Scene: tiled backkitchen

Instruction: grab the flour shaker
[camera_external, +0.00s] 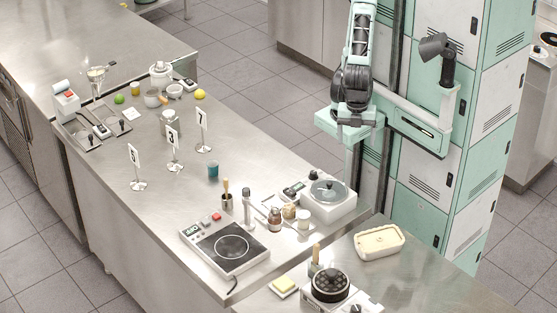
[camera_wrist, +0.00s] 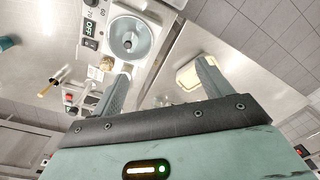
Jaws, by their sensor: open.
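In the wrist view a tan-topped jar (camera_wrist: 107,63) shows left of the fingers.
A metal grinder-like post (camera_external: 247,212), a black-topped hotplate (camera_external: 231,249) and a cream dish (camera_external: 379,243) are nearby. Numbered stands (camera_external: 173,150) stand farther left.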

